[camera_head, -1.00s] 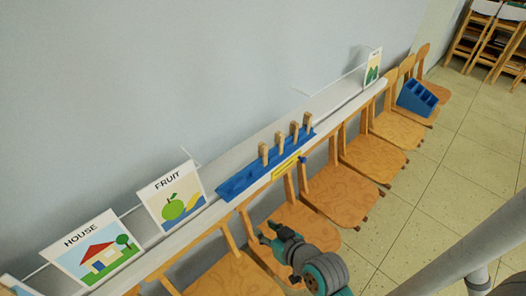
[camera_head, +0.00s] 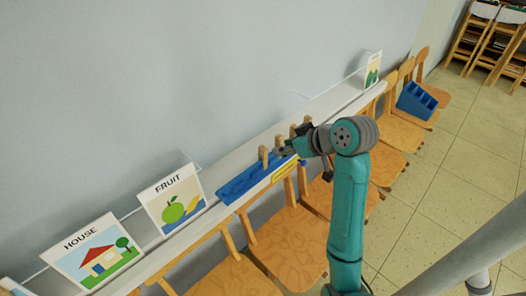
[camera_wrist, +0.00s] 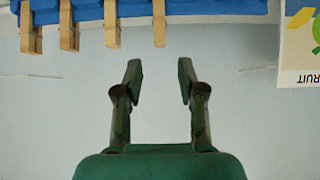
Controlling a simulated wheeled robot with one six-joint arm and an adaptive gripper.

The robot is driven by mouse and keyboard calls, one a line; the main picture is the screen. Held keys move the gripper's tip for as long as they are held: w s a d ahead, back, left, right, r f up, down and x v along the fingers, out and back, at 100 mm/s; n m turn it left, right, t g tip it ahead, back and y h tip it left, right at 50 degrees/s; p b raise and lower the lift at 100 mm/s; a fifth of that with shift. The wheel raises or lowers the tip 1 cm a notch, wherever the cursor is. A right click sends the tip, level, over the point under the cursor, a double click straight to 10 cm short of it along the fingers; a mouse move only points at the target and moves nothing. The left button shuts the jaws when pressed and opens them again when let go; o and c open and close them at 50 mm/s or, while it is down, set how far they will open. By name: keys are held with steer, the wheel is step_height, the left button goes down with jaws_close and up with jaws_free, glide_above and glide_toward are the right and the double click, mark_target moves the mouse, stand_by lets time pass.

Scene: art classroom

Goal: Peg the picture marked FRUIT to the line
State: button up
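The FRUIT picture (camera_head: 171,199) is a white card with a green apple and a yellow shape on blue, upright on the white ledge. In the wrist view, part of the FRUIT card (camera_wrist: 299,62) shows upside down at the right edge. Several wooden pegs (camera_head: 263,156) stand in a blue rack (camera_head: 240,185) to its right; these pegs (camera_wrist: 159,24) also hang into the top left of the wrist view. My gripper (camera_wrist: 160,70) is open and empty, its fingers apart from the pegs. In the head view it is beside the rack. The thin line (camera_head: 130,212) runs along the wall.
The HOUSE picture (camera_head: 97,254) stands left of FRUIT, and another picture (camera_head: 372,70) is at the ledge's far end. Wooden chairs (camera_head: 290,235) line the ledge. A blue compartment box (camera_head: 417,101) sits on a far chair. The floor at right (camera_head: 450,195) is mostly clear.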

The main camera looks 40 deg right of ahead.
mark_target(266, 151)
steer(key=x, duration=1.1)
steer(key=shift+w+f, duration=0.3)
jaws_close()
steer(key=shift+r, duration=3.1)
steer(key=shift+s, duration=0.15)
steer(key=shift+s+d+r, duration=0.1)
steer(key=shift+s+r, duration=0.15)
steer(key=shift+s, duration=0.95)
steer(key=shift+s+r, duration=0.25)
steer(key=shift+s, duration=0.95)
